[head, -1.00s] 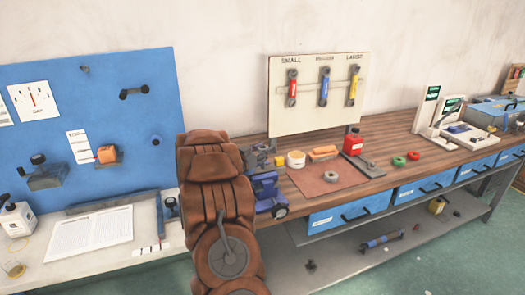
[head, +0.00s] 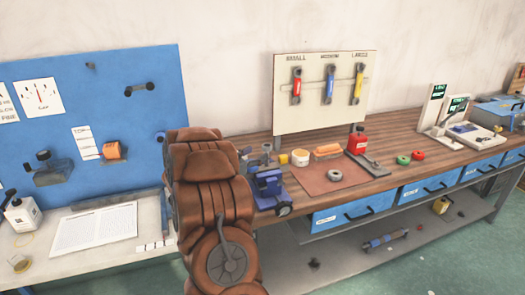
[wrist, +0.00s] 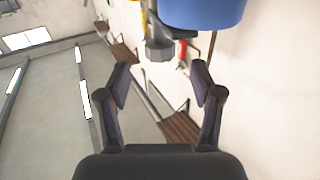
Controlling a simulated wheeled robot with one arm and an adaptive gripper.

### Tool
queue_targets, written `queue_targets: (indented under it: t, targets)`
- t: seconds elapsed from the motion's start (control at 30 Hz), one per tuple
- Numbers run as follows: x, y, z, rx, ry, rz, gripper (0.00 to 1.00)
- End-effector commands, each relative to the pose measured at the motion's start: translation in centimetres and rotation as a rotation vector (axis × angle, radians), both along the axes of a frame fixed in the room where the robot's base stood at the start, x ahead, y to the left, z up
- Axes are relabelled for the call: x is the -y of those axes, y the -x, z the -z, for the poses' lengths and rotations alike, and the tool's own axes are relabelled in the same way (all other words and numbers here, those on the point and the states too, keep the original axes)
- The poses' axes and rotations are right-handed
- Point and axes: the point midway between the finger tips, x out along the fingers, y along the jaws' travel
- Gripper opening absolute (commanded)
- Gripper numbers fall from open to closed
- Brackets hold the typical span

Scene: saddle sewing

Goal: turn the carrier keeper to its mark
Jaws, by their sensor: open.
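My gripper (wrist: 161,78) is open in the wrist view, its two dark fingers apart with nothing held between them. A large blue rounded part (wrist: 202,10) is at the top edge of that view, with a grey cylindrical part (wrist: 158,42) beside it, beyond the fingertips. I cannot tell which part is the carrier keeper, and no mark for it can be made out. In the head view, a brown leather-like padded form (head: 207,205) with a grey round hub and lever (head: 228,262) fills the lower middle. My gripper cannot be made out in the head view.
A wooden bench (head: 400,135) carries a blue device (head: 268,188), a brown mat (head: 325,178) and small parts. A tool board (head: 318,115) stands behind. Green floor shows at lower right.

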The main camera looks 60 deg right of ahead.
Motion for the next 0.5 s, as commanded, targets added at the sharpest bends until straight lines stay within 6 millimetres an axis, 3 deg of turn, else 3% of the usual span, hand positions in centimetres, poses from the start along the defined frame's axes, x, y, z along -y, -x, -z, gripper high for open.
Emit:
queue_targets:
  t: [0.2, 0.5]
  targets:
    - [-3.2, -0.8, -0.1, 0.002, 0.000, -0.003, 0.66]
    - [-5.3, -1.1, -0.1, 0.002, 0.002, 0.002, 0.66]
